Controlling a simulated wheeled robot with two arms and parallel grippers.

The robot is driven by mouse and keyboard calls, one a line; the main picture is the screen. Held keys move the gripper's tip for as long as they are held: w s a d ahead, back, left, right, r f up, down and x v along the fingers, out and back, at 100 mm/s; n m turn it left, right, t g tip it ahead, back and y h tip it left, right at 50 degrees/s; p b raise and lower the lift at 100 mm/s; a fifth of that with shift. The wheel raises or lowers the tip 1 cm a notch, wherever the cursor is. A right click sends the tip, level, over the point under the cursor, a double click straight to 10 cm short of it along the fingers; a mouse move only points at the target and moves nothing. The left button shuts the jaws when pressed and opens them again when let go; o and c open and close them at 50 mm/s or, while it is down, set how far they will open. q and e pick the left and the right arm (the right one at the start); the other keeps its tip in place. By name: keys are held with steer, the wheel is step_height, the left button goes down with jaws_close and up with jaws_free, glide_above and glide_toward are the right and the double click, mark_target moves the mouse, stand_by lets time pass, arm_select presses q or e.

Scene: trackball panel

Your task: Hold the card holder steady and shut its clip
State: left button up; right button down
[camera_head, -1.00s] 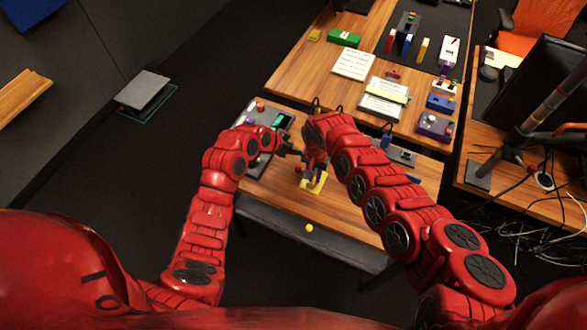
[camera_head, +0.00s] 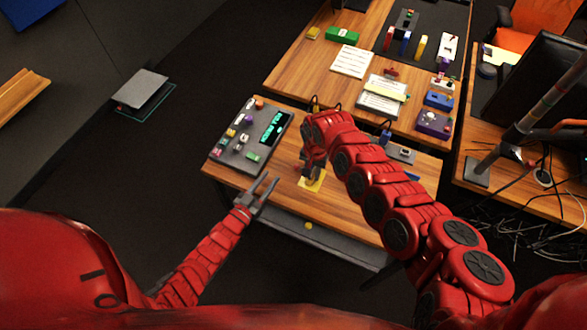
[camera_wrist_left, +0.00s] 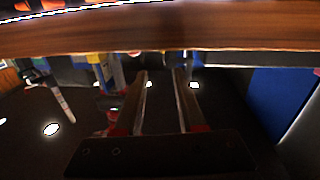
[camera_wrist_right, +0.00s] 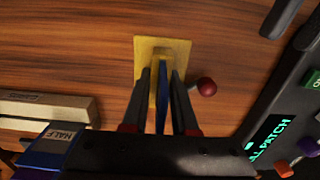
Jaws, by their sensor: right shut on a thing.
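The card holder shows in the right wrist view as a yellow square base (camera_wrist_right: 180,47) with an upright part and a blue piece (camera_wrist_right: 162,102) standing in it. A dark red ball (camera_wrist_right: 207,86) sits on its right side there; I cannot tell whether the clip is shut. In the head view the yellow base (camera_head: 311,183) lies near the table's front edge. My right gripper (camera_wrist_right: 162,75) is shut on the card holder from above and hides part of it. My left gripper (camera_head: 268,192) is open and empty at the front edge, apart from the holder, to its left.
A grey control panel (camera_head: 232,152) with coloured knobs and a green display stands at the table's left. A long beige block and a blue box labelled HALF (camera_wrist_right: 52,150) lie left in the right wrist view.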

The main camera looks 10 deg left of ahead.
mark_target(295, 168)
arm_select(q)
steer(key=s, duration=0.1)
steer(key=s+m+h, duration=0.1)
steer(key=s+f+g, duration=0.1)
steer(key=shift+s+d+m+h, duration=0.3)
steer(key=shift+s+d+h, duration=0.05)
steer(key=shift+h, duration=0.05)
steer(key=shift+s+d, duration=0.1)
steer(key=shift+d, duration=0.15)
steer(key=x, duration=1)
steer(key=shift+w+d, duration=0.1)
steer(key=shift+w, duration=0.2)
steer(key=shift+w+d, duration=0.3)
steer(key=shift+d, duration=0.05)
jaws_close()
